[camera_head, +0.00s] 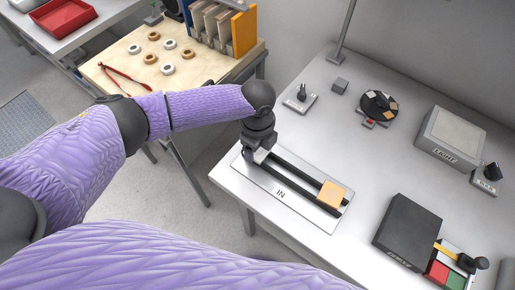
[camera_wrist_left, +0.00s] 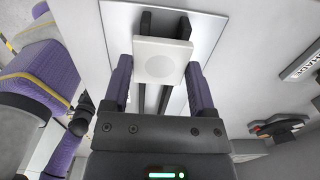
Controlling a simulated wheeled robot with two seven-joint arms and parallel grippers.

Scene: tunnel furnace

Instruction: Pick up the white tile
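The white tile (camera_wrist_left: 163,48) is square with a faint round mark. In the left wrist view it lies over the dark rails of the IN plate, between the two purple fingers of my left gripper (camera_wrist_left: 160,84). The fingers are apart on either side of it; I see no clear grip. In the head view my left gripper (camera_head: 258,152) points down over the far left end of the IN plate (camera_head: 283,206), and it largely hides the white tile there. My right gripper is not in view.
An orange tile (camera_head: 331,193) sits on the near right end of the rails. A black box (camera_head: 408,232), a grey LIGHT box (camera_head: 451,137) and a round black holder (camera_head: 379,105) stand farther right. The white table is clear between them.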

